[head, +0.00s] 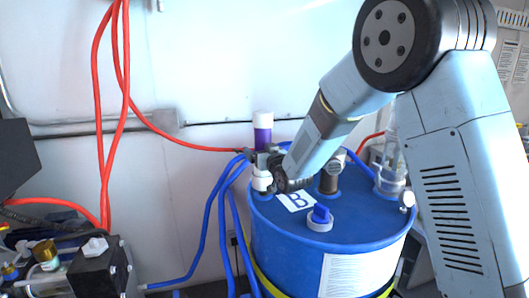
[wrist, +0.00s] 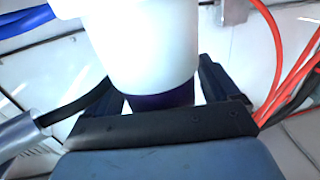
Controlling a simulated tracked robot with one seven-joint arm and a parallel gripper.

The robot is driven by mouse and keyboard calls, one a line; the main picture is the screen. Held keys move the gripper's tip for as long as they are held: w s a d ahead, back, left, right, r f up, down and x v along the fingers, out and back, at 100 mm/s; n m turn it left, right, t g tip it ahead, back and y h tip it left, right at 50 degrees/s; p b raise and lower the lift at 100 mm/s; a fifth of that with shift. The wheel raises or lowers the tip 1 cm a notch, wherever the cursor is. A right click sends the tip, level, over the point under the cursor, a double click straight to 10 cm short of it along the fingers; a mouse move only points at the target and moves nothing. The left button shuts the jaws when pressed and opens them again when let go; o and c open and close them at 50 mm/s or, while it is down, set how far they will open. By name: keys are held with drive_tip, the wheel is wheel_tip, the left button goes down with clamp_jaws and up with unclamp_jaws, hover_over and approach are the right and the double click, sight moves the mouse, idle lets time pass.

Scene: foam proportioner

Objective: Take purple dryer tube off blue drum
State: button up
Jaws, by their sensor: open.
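The purple dryer tube (head: 263,134) with its white cap stands upright at the left rim of the blue drum (head: 330,225), on a white fitting (head: 262,182). My gripper (head: 266,160) is at the tube's lower part, coming from the right. In the wrist view the tube's white cap (wrist: 145,50) fills the upper middle, with a strip of purple (wrist: 160,99) below it. My open gripper (wrist: 165,90) has one black finger on each side of the tube. Whether the fingers touch it cannot be told.
Blue hoses (head: 210,230) run down left of the drum, and red hoses (head: 108,110) hang along the wall. Pump equipment (head: 98,265) is at lower left.

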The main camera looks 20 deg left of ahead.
drive_tip(key=shift+c, duration=0.2)
drive_tip(key=c, duration=1.2)
drive_tip(key=shift+c, duration=0.6)
drive_tip(key=shift+r, duration=0.15)
